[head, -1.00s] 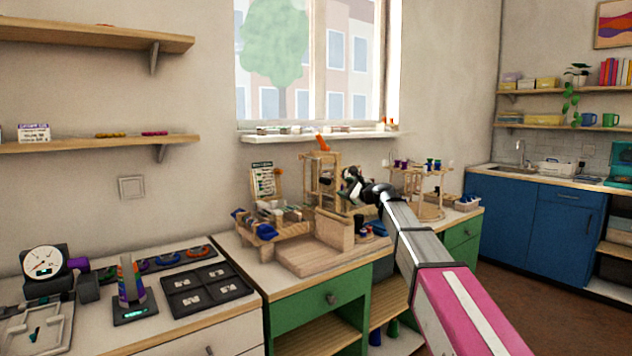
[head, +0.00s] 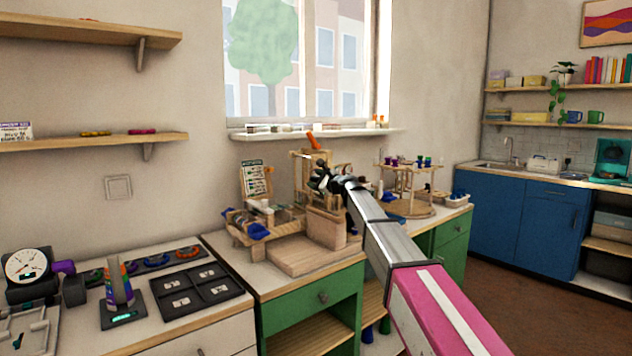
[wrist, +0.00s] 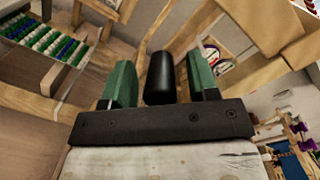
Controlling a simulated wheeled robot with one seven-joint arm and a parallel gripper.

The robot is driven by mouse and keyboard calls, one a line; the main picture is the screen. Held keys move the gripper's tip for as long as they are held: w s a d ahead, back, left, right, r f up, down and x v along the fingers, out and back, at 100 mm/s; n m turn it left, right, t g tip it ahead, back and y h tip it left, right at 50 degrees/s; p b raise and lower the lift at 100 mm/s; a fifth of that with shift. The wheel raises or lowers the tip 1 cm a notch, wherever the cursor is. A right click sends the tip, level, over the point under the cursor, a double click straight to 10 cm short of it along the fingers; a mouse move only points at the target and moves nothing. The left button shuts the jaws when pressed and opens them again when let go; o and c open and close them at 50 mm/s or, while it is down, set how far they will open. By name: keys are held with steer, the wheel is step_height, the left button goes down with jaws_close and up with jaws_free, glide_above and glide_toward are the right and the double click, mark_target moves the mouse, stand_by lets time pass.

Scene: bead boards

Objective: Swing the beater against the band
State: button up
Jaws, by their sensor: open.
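My gripper (head: 322,181) is at the wooden frame (head: 298,168) on the green-fronted bench. In the wrist view my gripper (wrist: 161,82) is open, its two green fingers spread. A black rounded handle (wrist: 160,80) stands between them, with a gap on each side; it may be the beater's handle, but I cannot tell for sure. An orange piece (head: 313,142) tops the wooden frame. I cannot make out the band; my gripper and arm cover part of the frame in the head view.
A wooden block stand (head: 326,228) is just below my gripper. A bead rack (wrist: 50,40) shows at the left of the wrist view. A round wooden stand (head: 410,207) with coloured pegs is to the right. A black compartment tray (head: 195,290) lies on the left counter.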

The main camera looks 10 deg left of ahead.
steer(key=shift+w+a, duration=0.1)
steer(key=shift+a, duration=0.1)
jaws_close()
steer(key=shift+s+a+m, duration=0.4)
steer(key=shift+s+m, duration=0.2)
steer(key=shift+m, duration=0.3)
steer(key=shift+s+a+r+m, duration=0.15)
steer(key=shift+s+a+m, duration=0.15)
steer(key=shift+m, duration=0.35)
steer(key=shift+s+a+r+m, duration=0.15)
steer(key=shift+s+m, duration=0.15)
steer(key=shift+m, duration=0.35)
